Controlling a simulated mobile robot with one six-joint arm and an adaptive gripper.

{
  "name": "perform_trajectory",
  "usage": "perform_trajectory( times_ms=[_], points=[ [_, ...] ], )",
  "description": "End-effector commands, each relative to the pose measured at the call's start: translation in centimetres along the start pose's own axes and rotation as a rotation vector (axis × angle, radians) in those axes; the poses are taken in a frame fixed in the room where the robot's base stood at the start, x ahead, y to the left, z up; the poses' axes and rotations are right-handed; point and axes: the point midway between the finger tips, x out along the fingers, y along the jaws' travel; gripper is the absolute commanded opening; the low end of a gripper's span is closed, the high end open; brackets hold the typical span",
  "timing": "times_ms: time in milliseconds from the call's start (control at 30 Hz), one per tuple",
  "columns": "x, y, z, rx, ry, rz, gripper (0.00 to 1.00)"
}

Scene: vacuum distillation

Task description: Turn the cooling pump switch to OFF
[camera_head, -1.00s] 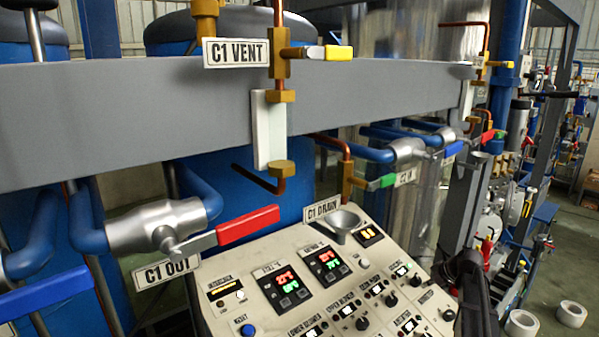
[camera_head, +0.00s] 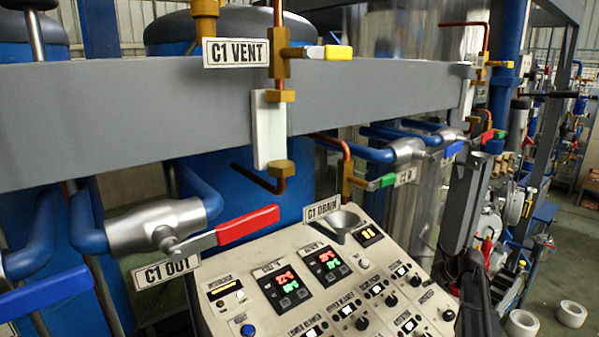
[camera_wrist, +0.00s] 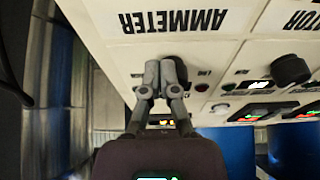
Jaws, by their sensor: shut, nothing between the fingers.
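The control panel (camera_head: 378,260) has several black rotary knobs with small lit displays and labels. One knob (camera_head: 449,314) is at its right edge, close to my dark arm. The labels in the head view are too blurred to tell which knob is the cooling pump switch. In the wrist view my gripper (camera_wrist: 159,76) is shut, its two fingertips together over the panel face. A dark knob (camera_wrist: 180,70) shows partly behind the fingertips; I cannot tell whether they touch it. Another black knob (camera_wrist: 292,68) is to the right. An upside-down AMMETER label (camera_wrist: 172,21) is above the fingers.
A grey beam (camera_head: 120,110) crosses above the panel. A red-handled valve (camera_head: 248,225) and a metal funnel (camera_head: 342,221) stand near the panel's back edge. Tape rolls (camera_head: 572,314) lie on the floor at the right.

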Motion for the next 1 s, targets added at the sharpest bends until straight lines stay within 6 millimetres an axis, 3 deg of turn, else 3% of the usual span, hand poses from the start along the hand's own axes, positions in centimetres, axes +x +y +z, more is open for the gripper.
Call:
perform_trajectory(
  times_ms=[600, 1000],
  points=[
    [-0.4, 0.2, 0.5, 0.0, -0.003, 0.0, 0.0],
    [-3.4, 0.2, -0.3, 0.001, -0.003, 0.001, 0.0]
  ],
)
